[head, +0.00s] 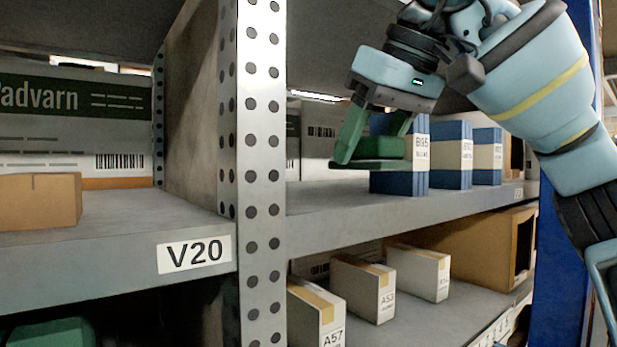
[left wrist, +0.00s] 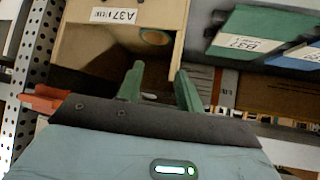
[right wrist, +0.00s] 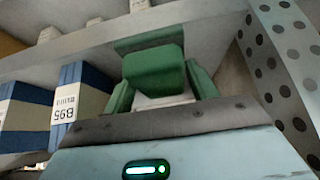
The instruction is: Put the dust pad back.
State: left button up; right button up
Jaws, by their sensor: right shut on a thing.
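The dust pad (right wrist: 157,72), a green block with a pale face below it, is between the fingers of my right gripper (head: 376,142). That gripper is shut on it and holds it over the upper shelf, left of the blue-and-white B95 box (head: 400,183). In the head view the pad is hard to tell from the green fingers. My left gripper (left wrist: 160,86) is open and empty in the left wrist view, in front of an open brown box marked A37 (left wrist: 120,42). It is not in the head view.
A perforated post (head: 252,170) stands left of my right gripper. More blue-and-white boxes (head: 451,155) stand right of B95. The upper shelf (head: 330,205) is bare between post and B95. Cartons marked A57 (head: 317,312) and A53 (head: 362,288) stand below.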

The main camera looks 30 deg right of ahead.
jog(key=w+a, duration=0.1)
jog(key=w, duration=0.1)
jog(key=w+a, duration=0.4)
jog(key=shift+w+f, duration=0.25)
jog(key=shift+f, duration=1.85)
jog(key=shift+f, duration=0.15)
jog(key=o, duration=0.9)
jog(key=shift+o, duration=0.2)
jog(key=shift+s+r, duration=0.15)
jog(key=shift+r, duration=0.25)
jog(key=v, duration=1.1)
jog(key=shift+s+r, duration=0.15)
jog(key=shift+r, duration=0.05)
